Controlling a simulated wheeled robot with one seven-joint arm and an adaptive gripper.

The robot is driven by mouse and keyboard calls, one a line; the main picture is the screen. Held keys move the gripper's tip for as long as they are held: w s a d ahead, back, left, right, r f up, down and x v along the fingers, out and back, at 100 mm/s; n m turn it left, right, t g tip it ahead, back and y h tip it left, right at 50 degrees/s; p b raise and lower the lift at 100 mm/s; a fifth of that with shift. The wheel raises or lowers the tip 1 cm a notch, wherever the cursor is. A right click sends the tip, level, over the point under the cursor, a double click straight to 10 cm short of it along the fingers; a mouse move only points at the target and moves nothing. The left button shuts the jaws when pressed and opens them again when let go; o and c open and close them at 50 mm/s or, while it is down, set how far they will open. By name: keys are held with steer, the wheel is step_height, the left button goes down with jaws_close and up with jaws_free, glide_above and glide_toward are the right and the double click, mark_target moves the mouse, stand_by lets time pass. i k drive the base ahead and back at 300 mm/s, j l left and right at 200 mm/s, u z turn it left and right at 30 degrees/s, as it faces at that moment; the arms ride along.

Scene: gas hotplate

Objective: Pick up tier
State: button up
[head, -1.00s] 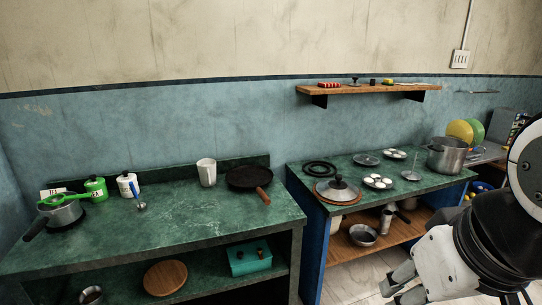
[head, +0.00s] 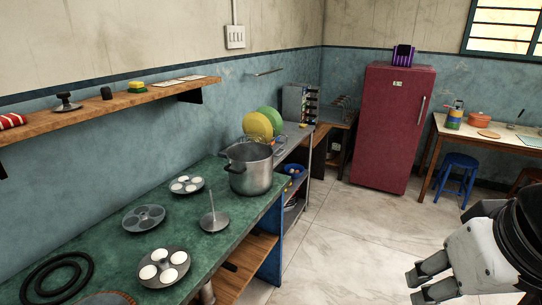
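Several round metal tiers lie on the green counter. One tier with white cakes in its hollows (head: 163,267) is nearest. An empty tier with bare hollows (head: 144,217) lies behind it. Another tier with white cakes (head: 187,185) lies farther back. A round metal base with an upright rod (head: 213,218) stands to their right. My gripper (head: 416,287) is at the lower right, over the floor and well apart from the counter. Its two fingers are apart with nothing between them.
A big steel pot (head: 249,168) stands at the counter's (head: 108,230) far end. Black rings (head: 57,277) lie at the near left. A wooden shelf (head: 100,107) hangs above. A red fridge (head: 393,128) and blue stool (head: 458,175) stand beyond open tiled floor (head: 345,235).

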mark_target(185, 184)
steer(key=i+z, duration=0.3)
steer(key=i, duration=0.65)
steer(key=i+l+u, duration=0.1)
steer(key=i+u, duration=0.2)
steer(key=u, duration=0.15)
steer(key=i+l+u, duration=0.2)
steer(key=u, duration=0.25)
steer(key=i+l+u, duration=0.6)
steer(key=u, duration=0.2)
steer(key=i+l+u, duration=0.2)
steer(key=u, duration=0.15)
steer(key=i+l+u, duration=0.15)
steer(key=l+u, duration=0.25)
